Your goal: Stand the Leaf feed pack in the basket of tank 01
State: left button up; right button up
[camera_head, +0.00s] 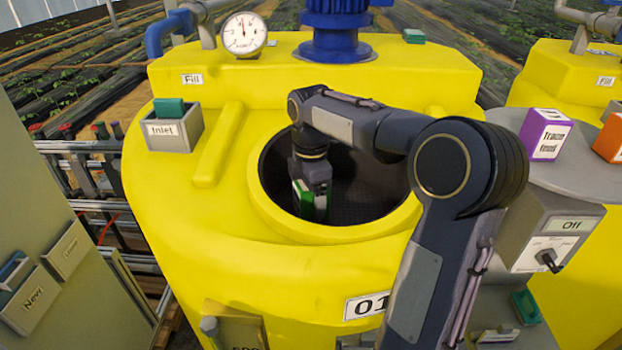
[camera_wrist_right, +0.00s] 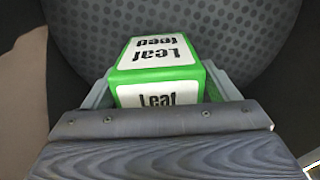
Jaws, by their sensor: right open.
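The Leaf feed pack (camera_head: 303,199), a green and white box, is inside the round opening of the yellow tank 01 (camera_head: 190,250). The wrist view shows the pack (camera_wrist_right: 158,55) in front of the dark perforated basket (camera_wrist_right: 245,35), apparently upright on its floor. The basket also shows in the head view (camera_head: 365,205). My right gripper (camera_head: 311,205) reaches down into the opening. Its open jaws (camera_wrist_right: 160,88) are on either side of the pack. The pack's lower part and its contact with the basket floor are hidden. My left gripper is not in view.
My right arm crosses over the opening's raised rim (camera_head: 290,228). A purple pack (camera_head: 545,134) and an orange pack (camera_head: 610,137) stand on a grey round top at right. A pressure gauge (camera_head: 244,33), a blue motor (camera_head: 336,25) and an Inlet box (camera_head: 174,128) surround the opening.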

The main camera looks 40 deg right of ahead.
notch_tip(320, 180, up, 12)
jog(key=shift+f+p, duration=0.1)
jog(key=shift+p, duration=0.2)
jog(key=shift+f, duration=0.1)
dwell(0.5)
